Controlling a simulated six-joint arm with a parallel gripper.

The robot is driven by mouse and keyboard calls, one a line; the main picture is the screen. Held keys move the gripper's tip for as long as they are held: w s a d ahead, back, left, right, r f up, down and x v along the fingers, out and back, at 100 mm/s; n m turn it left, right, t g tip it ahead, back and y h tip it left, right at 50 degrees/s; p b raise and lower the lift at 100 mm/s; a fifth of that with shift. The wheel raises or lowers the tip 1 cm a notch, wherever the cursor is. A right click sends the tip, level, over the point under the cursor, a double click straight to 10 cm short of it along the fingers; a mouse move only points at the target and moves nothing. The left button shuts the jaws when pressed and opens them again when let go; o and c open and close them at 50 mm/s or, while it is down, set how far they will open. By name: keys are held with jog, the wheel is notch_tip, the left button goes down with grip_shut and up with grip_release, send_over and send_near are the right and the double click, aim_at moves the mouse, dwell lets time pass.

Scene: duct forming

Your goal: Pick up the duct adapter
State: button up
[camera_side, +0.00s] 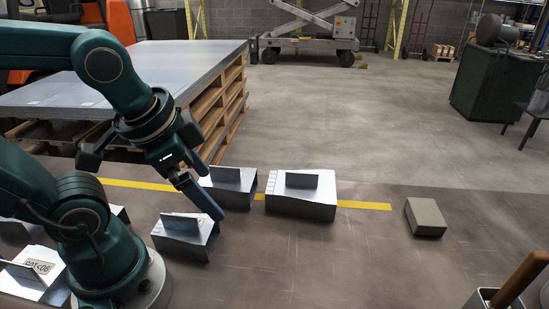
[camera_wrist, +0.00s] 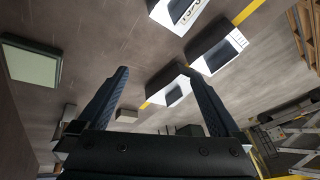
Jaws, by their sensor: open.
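Several bent sheet-metal duct pieces with upright fins stand on the floor; I cannot tell which one is the duct adapter. One piece (camera_side: 185,240) is just below my gripper (camera_side: 213,194). Another piece (camera_side: 235,190) is behind the fingers and partly covered by them. A wider white-topped piece (camera_side: 302,205) is to their right. My gripper is open and tilted down, with nothing seen between its fingers in the side view. In the wrist view, my gripper (camera_wrist: 155,72) has its fingers spread, and a metal piece (camera_wrist: 170,95) shows beyond the right fingertip.
A pallet stack of metal sheets (camera_side: 130,75) is at the back left. A grey box (camera_side: 427,217) lies at the right. More metal pieces (camera_side: 30,275) are around my base. A yellow floor line (camera_side: 365,205) runs behind the pieces. The floor right of centre is mostly clear.

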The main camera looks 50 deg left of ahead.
aim_at(185, 229)
jog(key=a+f+m+g+y, duration=0.1)
jog(key=f+m+g, duration=0.1)
jog(key=a+f+m+g, duration=0.2)
jog(key=shift+a+f+y, duration=0.3)
jog(key=shift+f+y, duration=0.05)
jog(key=shift+y, duration=0.05)
jog(key=f+g, duration=0.1)
jog(key=a+f+m+g, duration=0.1)
jog(key=f+g, duration=0.1)
jog(key=shift+s+a+f+m+y, duration=0.25)
jog(key=shift+s+a+m+y, duration=0.05)
jog(key=shift+s+a+m, duration=0.1)
jog(key=shift+s+f+g, duration=0.35)
jog(key=shift+f+g, duration=0.05)
jog(key=shift+f, duration=0.3)
jog(key=shift+x, duration=2.45)
jog(key=c, duration=1.2)
jog(key=shift+r, duration=0.15)
jog(key=shift+c, duration=0.2)
